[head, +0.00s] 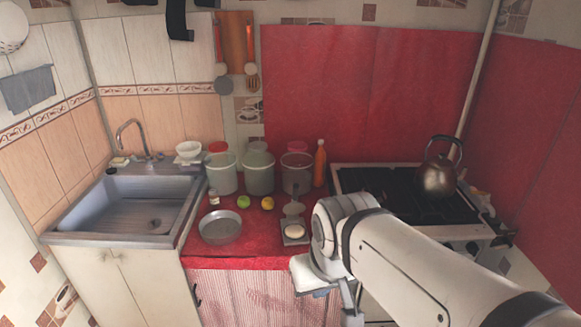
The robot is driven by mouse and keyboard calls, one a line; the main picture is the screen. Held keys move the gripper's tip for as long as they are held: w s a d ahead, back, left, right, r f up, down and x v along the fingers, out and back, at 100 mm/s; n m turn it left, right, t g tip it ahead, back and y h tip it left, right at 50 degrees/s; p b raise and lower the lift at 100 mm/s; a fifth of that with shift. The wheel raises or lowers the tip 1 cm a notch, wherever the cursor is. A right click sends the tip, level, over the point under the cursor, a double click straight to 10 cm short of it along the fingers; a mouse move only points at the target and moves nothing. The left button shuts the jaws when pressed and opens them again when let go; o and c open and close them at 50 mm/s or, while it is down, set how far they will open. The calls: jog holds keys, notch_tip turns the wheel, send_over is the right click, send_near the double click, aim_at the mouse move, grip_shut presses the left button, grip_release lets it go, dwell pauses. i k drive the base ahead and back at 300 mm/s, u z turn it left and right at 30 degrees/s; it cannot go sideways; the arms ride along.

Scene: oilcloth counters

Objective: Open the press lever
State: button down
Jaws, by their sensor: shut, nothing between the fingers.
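A small grey press (286,240) stands on the red counter near its front edge, just left of my arm. A pale round piece (295,230) shows on it. A grey rounded part (293,209) rises behind, possibly the lever or upper plate; it is too small to tell how far it is raised. My gripper (309,276) is in front of the counter edge, below and right of the press, apart from it. It is shut and empty. Its fingertips are hard to make out, and my arm hides the counter to the right of the press.
A metal bowl (220,228), a green apple (243,202) and a yellow fruit (267,203) sit left of the press. Pale canisters (258,175) and an orange bottle (320,165) stand behind. A kettle (437,178) is on the stove (385,190); a sink (130,205) is left.

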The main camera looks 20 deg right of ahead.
aim_at(294, 208)
jog(key=i, duration=0.9)
jog(key=u, duration=0.05)
